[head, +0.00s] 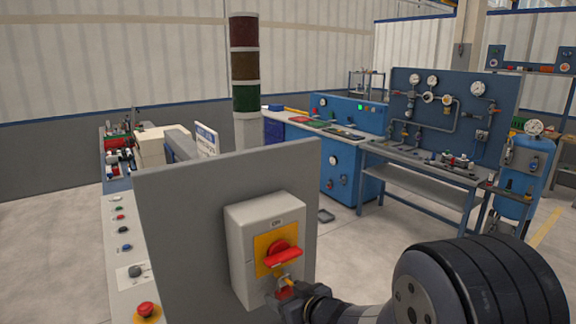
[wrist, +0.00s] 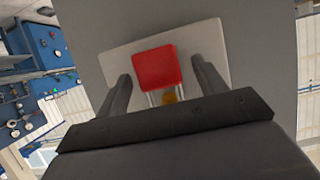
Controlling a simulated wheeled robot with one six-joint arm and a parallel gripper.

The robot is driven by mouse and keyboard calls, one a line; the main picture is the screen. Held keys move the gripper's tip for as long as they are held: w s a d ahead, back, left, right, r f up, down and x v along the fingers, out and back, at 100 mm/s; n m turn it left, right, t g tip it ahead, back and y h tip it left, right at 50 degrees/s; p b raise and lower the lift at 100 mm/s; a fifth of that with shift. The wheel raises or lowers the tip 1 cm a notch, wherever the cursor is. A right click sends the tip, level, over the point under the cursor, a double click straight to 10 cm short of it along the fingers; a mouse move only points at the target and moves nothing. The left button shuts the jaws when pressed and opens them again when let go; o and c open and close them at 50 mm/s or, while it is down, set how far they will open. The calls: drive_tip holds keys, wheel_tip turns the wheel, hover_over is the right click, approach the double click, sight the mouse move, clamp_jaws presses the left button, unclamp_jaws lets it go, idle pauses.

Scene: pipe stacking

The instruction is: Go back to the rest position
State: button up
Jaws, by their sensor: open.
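A light grey switch box (head: 268,222) is mounted on a grey panel (head: 185,215). It has a yellow plate with a red rotary handle (head: 283,257). Below the handle, a small padlock-like piece with a metal shackle (head: 283,281) shows, partly hidden by my gripper. My gripper (head: 288,298) is at the lower part of the box. The fingers are open, with a gap on both sides. Contact cannot be told.
A control console (head: 122,228) with a red stop button (head: 147,311) stands left of the panel. A signal tower (head: 246,75) rises behind it. A blue machine (head: 348,170) and a gauge bench (head: 420,180) stand farther back. Open floor lies to the right.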

drive_tip(key=shift+x, duration=0.85)
drive_tip(key=shift+s+d+r, duration=0.3)
drive_tip(key=shift+s, duration=0.2)
drive_tip(key=shift+w+f, duration=0.1)
